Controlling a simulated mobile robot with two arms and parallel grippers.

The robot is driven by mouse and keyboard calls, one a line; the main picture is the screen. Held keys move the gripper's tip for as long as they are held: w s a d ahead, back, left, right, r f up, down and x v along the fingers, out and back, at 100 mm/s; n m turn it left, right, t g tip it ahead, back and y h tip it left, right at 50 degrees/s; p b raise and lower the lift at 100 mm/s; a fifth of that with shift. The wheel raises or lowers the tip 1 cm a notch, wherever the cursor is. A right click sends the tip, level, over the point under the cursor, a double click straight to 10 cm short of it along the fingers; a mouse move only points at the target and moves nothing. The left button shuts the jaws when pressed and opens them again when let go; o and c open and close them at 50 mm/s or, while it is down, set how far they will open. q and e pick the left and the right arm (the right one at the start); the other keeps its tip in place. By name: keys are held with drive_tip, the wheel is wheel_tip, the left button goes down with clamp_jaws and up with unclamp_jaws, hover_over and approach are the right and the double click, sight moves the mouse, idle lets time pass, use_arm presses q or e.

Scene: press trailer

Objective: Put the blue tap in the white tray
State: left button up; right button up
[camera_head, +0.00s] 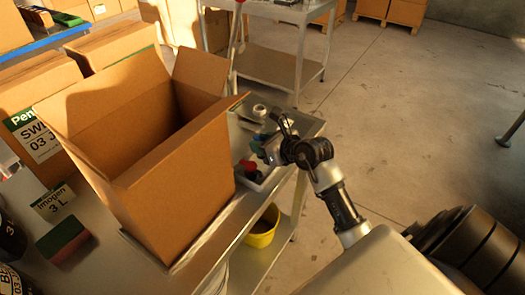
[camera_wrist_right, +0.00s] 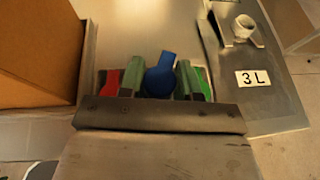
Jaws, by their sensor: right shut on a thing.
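The blue tap (camera_wrist_right: 160,74) is between the two greenish fingers of my right gripper (camera_wrist_right: 159,82) in the right wrist view. The right gripper is shut on it. In the head view my right gripper (camera_head: 266,152) is over the metal table, beside the open cardboard box and close to the white tray (camera_head: 262,184). Whether the tap touches anything below is hidden. A red thing (camera_wrist_right: 110,82) and a green thing (camera_wrist_right: 204,82) show on either side of the fingers. My left gripper is not in view.
A large open cardboard box (camera_head: 180,190) stands left of the gripper. A white fitting (camera_wrist_right: 242,27) lies on a dark plate marked 3 L (camera_wrist_right: 254,79). A yellow bucket (camera_head: 262,230) is on the shelf below.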

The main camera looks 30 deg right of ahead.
drive_tip(key=shift+f, duration=1.85)
drive_tip(key=shift+f, duration=0.1)
drive_tip(key=o, duration=0.6)
drive_tip(key=shift+s, duration=0.1)
drive_tip(key=shift+s+r, duration=0.1)
drive_tip(key=shift+r, duration=0.1)
drive_tip(key=b+v, duration=0.1)
drive_tip(key=v, duration=1)
drive_tip(key=shift+s+r, duration=0.25)
drive_tip(key=shift+s, duration=0.05)
drive_tip(key=shift+d, duration=0.1)
